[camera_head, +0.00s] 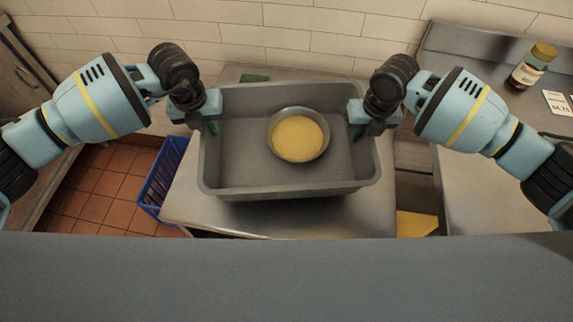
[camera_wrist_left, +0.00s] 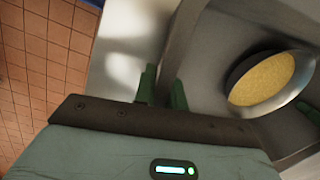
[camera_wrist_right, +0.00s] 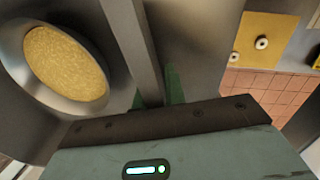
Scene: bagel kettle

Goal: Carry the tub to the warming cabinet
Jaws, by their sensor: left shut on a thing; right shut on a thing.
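A grey rectangular tub (camera_head: 240,180) is at the middle of the head view, over a steel table. A round metal bowl (camera_head: 323,146) with yellow contents sits inside it; the bowl also shows in the left wrist view (camera_wrist_left: 234,78) and the right wrist view (camera_wrist_right: 20,72). My left gripper (camera_head: 211,127) is shut on the tub's left wall, one green finger on each side of the rim in the left wrist view (camera_wrist_left: 164,88). My right gripper (camera_head: 360,130) is shut on the tub's right wall, its fingers astride the rim in the right wrist view (camera_wrist_right: 155,88). The warming cabinet cannot be made out.
The steel table (camera_head: 290,217) lies under the tub. A blue crate (camera_head: 163,176) stands on the tiled floor at left. A steel counter (camera_head: 465,190) at right holds a yellow-capped bottle (camera_head: 531,66) and a price card (camera_head: 557,103). A tiled wall is behind.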

